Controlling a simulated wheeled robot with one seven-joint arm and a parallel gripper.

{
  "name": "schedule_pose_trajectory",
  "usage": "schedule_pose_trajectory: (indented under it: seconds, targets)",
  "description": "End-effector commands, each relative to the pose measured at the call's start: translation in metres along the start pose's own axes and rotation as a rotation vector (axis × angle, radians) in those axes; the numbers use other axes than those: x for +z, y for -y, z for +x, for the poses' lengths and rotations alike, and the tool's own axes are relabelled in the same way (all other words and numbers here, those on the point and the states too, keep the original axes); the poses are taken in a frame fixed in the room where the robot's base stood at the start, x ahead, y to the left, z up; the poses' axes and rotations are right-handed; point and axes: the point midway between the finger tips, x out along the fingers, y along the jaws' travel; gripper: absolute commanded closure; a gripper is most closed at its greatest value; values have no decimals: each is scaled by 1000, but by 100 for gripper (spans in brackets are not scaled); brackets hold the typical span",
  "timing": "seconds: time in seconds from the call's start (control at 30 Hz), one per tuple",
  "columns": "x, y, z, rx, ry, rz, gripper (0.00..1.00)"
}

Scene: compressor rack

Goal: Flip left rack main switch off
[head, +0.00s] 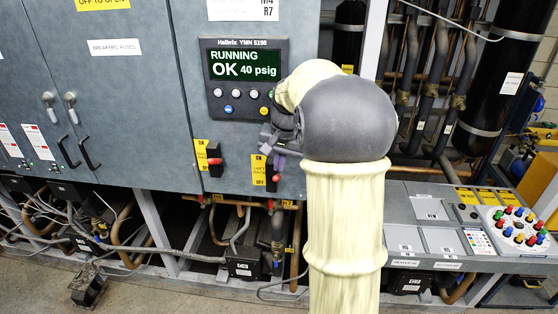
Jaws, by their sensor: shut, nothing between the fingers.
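A switch (272,174) with a black body and red-tipped handle sits low on the grey cabinet's right panel. Its yellow label (258,172) reads ON at the top, OFF at the bottom and seems to read LEFT RACK between. The red tip shows toward the lower part of the label. A second, similar switch (214,161) with a yellow label stands to its left. My gripper (280,149) is shut and empty, just above and in front of the right switch, partly hidden by my wrist. Whether it touches the switch cannot be told.
A controller display (245,68) above reads RUNNING, OK, 40 psig. My forearm covers the area right of the switch. Pipes (277,228) run below the cabinet. A sloped panel with coloured buttons (518,225) stands at the right.

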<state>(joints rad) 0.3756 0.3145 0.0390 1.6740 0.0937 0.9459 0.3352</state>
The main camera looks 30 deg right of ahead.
Motion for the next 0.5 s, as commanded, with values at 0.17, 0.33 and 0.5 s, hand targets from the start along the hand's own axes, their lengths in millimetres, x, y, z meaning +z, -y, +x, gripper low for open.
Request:
schedule_pose_trajectory:
  seconds: [0.17, 0.33, 0.5]
  targets:
    - [0, 0, 7, 0, 0, 0, 100]
    - [0, 0, 7, 0, -1, 0, 100]
    - [0, -1, 7, 0, -3, 0, 100]
